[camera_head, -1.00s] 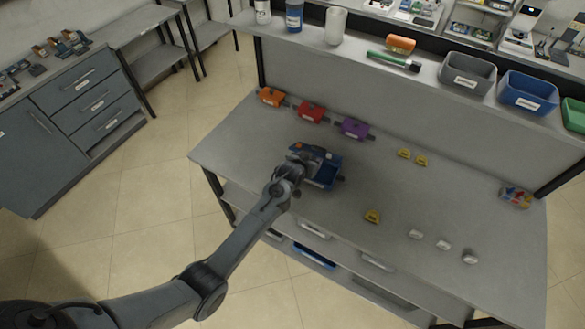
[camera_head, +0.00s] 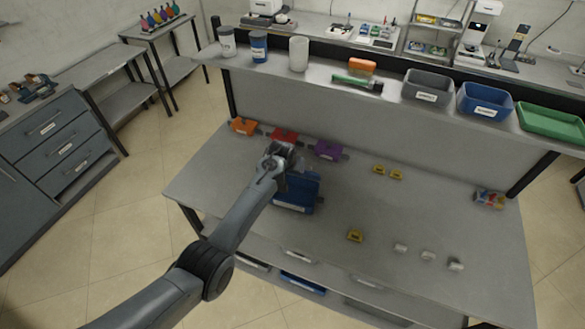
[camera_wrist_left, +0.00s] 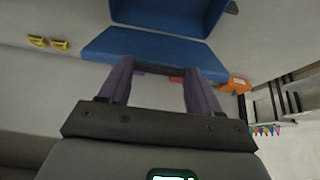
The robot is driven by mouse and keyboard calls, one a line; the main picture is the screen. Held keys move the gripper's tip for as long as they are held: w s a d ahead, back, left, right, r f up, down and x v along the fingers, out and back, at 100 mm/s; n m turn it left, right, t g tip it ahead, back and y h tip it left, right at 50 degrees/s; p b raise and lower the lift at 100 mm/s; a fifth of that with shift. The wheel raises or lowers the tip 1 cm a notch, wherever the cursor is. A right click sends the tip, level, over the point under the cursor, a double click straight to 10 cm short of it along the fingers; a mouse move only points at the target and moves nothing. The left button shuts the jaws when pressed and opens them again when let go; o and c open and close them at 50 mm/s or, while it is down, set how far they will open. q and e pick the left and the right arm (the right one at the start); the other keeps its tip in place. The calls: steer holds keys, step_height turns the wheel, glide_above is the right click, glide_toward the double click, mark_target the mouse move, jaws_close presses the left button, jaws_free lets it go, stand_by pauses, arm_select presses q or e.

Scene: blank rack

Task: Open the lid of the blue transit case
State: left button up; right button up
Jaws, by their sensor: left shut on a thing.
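The blue transit case (camera_head: 293,198) stands on the grey workbench, left of its middle, with a white label low on its near side. My left gripper (camera_head: 283,160) is at the case's upper far side and covers part of it. In the left wrist view, the gripper (camera_wrist_left: 157,80) has its fingers on a flat blue panel, the lid (camera_wrist_left: 150,50). The lid stands at an angle to the blue case body (camera_wrist_left: 170,15), with a gap between them. The gripper is shut on the lid; the exact contact is partly hidden. My right gripper is not in view.
Orange (camera_head: 244,127), red (camera_head: 284,134) and purple (camera_head: 328,150) cases stand along the bench's back. Grey (camera_head: 427,86) and blue (camera_head: 485,100) bins sit on the shelf above. Bench surface right of the case is mostly clear.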

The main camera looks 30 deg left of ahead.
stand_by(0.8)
arm_select(q)
steer(key=o, duration=1.5)
steer(key=shift+r, duration=0.1)
steer(key=shift+v, duration=5.35)
steer(key=shift+c, duration=0.2)
